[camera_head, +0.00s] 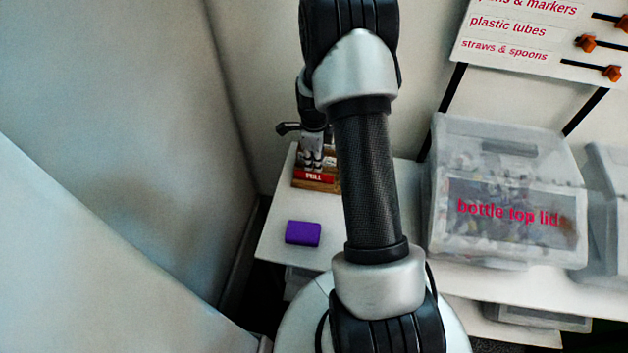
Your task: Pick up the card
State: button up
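A small purple block-like item (303,233) lies on the white table, near its front left edge. I cannot tell whether it is the card; no other thing shows clearly as a card. My gripper (313,162) is at the back of the table, above or at a wooden item (328,185) with a red label reading "PULL". The gripper is small and partly hidden by my arm, so I cannot tell whether it is open, shut or touching the wooden item. The purple item is nearer the front, apart from my gripper.
A clear bin (505,250) labelled "bottle top lids" stands at the right, with another clear bin (608,215) beside it. A sign (540,35) hangs behind. A pale panel (90,270) stands at the left. The white table (275,240) is bare around the purple item.

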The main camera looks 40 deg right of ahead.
aim_at(314, 174)
notch_tip(314, 174, down, 6)
jog(key=shift+r+b, duration=0.1)
jog(key=shift+b, duration=0.95)
jog(key=shift+c, duration=0.5)
grip_shut()
jog(key=shift+r, duration=0.1)
